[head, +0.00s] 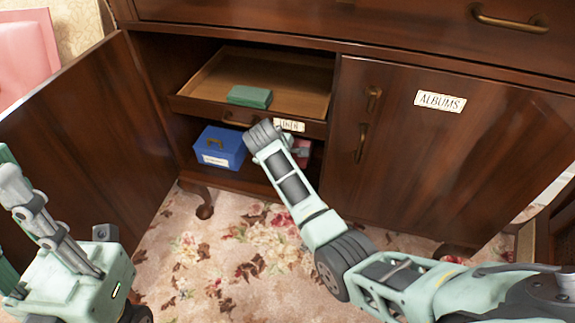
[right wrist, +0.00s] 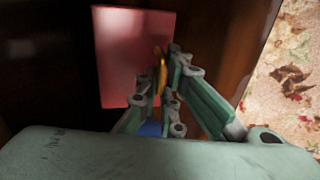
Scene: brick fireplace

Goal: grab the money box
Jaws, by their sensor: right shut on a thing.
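A blue box (head: 220,147) with a gold handle and a white label stands on the lower shelf of the open cabinet. A red box (head: 303,150) is to its right, mostly hidden behind my right arm and gripper; its red face fills the upper middle of the right wrist view (right wrist: 125,50). My right gripper (right wrist: 164,78) is shut on a gold handle (right wrist: 161,70) in front of the red face. A bit of blue shows below the fingers. My left gripper (head: 25,205) is at the left, away from the boxes and partly cut off. I cannot read which box is the money box.
A pulled-out drawer (head: 210,84) above the boxes holds a green box (head: 250,96). The open left door (head: 85,150) and the shut door labelled ALBUMS (head: 450,150) flank the opening. Flowered carpet (head: 235,260) lies clear in front.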

